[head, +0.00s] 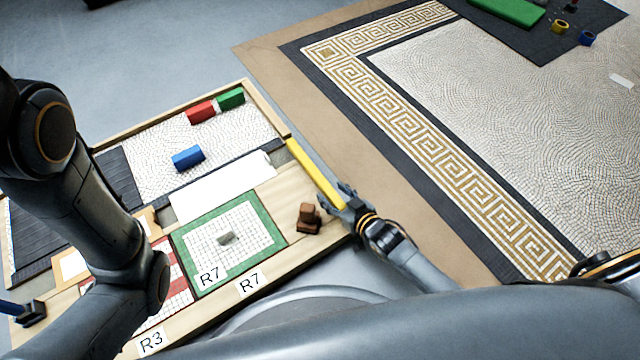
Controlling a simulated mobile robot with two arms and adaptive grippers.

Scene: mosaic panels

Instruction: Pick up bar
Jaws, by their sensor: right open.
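A long yellow bar (314,172) lies along the right edge of the wooden work table, slanting from upper left to lower right. My right gripper (347,200) is open at the bar's near end, with its fingers beside that end. I cannot tell whether they touch it. My left arm comes in from the left over the table's left part; its gripper does not show clearly.
The table (268,103) bears a green-framed panel (183,249), brown blocks (308,218), and red (200,112), green (231,98) and blue (187,157) blocks. A patterned mosaic floor (470,110) spreads to the right. A dark mat (545,45) with items lies at the far right.

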